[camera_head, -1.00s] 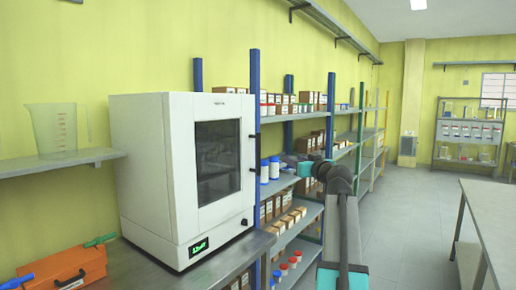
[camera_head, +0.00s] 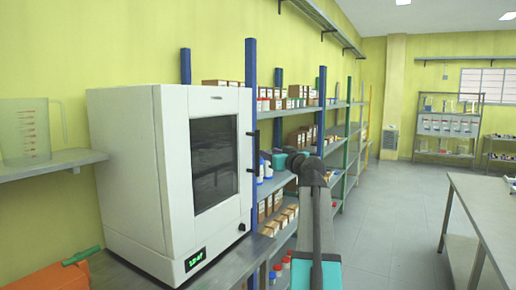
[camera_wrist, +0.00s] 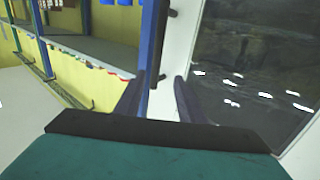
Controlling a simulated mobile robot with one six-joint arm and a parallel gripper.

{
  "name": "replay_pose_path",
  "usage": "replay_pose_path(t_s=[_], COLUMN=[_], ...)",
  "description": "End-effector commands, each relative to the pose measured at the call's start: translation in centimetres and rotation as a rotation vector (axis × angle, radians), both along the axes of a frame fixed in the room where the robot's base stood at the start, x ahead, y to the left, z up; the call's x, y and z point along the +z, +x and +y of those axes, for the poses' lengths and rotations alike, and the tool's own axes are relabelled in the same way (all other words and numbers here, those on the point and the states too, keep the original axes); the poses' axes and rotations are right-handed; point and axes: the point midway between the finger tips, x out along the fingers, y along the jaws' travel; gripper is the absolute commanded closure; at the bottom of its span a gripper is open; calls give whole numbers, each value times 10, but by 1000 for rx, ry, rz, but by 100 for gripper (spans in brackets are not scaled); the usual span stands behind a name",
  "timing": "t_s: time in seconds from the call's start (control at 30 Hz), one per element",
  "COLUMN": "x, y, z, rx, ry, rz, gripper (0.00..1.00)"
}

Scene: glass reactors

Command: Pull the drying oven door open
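The white drying oven (camera_head: 130,170) stands on a bench at left in the head view. Its door (camera_head: 214,160) has a dark window and looks shut. The dark upright door handle (camera_head: 256,152) is on the door's right side. My gripper (camera_head: 279,157) is just right of the handle, its fingers hard to make out there. In the wrist view, my gripper (camera_wrist: 160,80) is open, fingers apart. The handle (camera_wrist: 163,45) shows between and beyond the fingertips, beside the door's white frame (camera_wrist: 185,40). I cannot tell whether the fingers straddle it.
A shelf rack (camera_head: 290,190) with boxes and bottles stands behind and right of the oven. A metal table (camera_head: 480,205) is at right. The floor (camera_head: 385,220) between is clear. A measuring jug (camera_head: 25,132) stands on the left wall shelf.

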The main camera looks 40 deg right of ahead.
Motion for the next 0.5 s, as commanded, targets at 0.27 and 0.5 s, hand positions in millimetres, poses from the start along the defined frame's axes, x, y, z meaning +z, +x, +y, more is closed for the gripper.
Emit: replay_pose_path(t_s=[0.27, 0.5], x=[0, 2], y=[-6, 8], z=[-11, -19], rx=[-14, -17], ry=[0, 0], rz=[1, 0], gripper=[64, 64])
